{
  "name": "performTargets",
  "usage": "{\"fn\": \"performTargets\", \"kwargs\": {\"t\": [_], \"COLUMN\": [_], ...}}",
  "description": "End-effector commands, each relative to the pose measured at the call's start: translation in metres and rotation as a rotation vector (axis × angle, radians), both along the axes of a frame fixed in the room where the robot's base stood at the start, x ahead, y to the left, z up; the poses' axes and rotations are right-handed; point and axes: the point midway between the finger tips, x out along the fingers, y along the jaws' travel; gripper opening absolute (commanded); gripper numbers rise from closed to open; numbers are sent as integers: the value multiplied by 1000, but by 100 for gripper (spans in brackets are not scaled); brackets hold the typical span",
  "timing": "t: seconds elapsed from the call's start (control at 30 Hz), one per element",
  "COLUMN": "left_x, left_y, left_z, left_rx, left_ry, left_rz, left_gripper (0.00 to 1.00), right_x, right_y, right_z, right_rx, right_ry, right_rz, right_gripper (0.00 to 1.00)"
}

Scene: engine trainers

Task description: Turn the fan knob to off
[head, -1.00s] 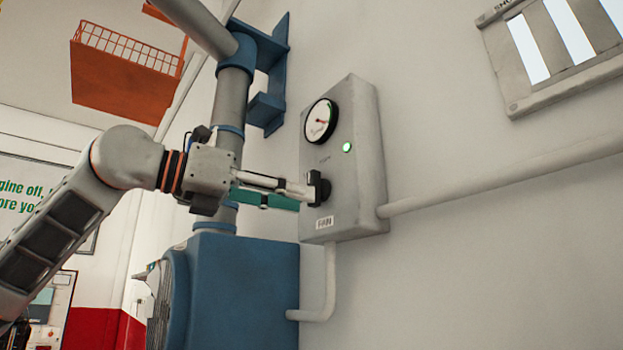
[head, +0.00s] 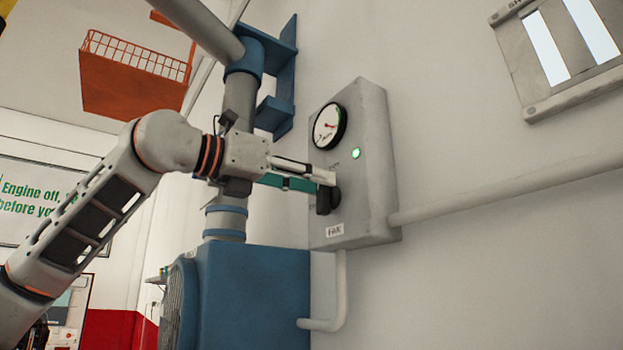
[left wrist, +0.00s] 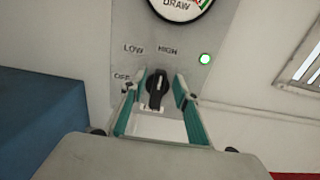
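The fan knob (head: 324,201) is black and sits on the lower front of a grey control box (head: 376,150) marked FAN. In the left wrist view the knob (left wrist: 156,90) stands nearly upright, its upper end towards HIGH (left wrist: 167,50). LOW (left wrist: 133,49) is up to its left and OFF (left wrist: 121,77) is left of it. My left gripper (head: 318,186) is at the knob. In the left wrist view its teal-padded fingers (left wrist: 157,92) are apart, one on each side of the knob, with gaps visible. My right gripper is out of view.
A dial gauge (head: 329,126) and a lit green lamp (head: 356,153) are above the knob. A blue fan housing (head: 255,290) and a grey duct (head: 238,105) stand left of the box. A pipe (head: 500,190) runs right along the wall.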

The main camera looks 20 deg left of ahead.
Motion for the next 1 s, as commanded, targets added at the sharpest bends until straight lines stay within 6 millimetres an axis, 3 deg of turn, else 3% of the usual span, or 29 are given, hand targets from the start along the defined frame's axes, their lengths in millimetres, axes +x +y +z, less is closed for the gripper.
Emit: {"fn": "performTargets", "kwargs": {"t": [0.23,0.37,0.77,1.0], "left_x": [1,1,2,4], "left_y": [-1,-1,0,2], "left_z": [0,0,-1,-3], "left_rx": [0,0,-25,-127], "left_ry": [0,0,21,102], "left_rz": [0,0,0,0], "left_gripper": [31,0,0,0], "right_x": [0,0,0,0], "right_y": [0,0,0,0], "right_z": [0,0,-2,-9], "right_rx": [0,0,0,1], "right_ry": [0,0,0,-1], "right_rz": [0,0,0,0], "right_gripper": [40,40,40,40]}}
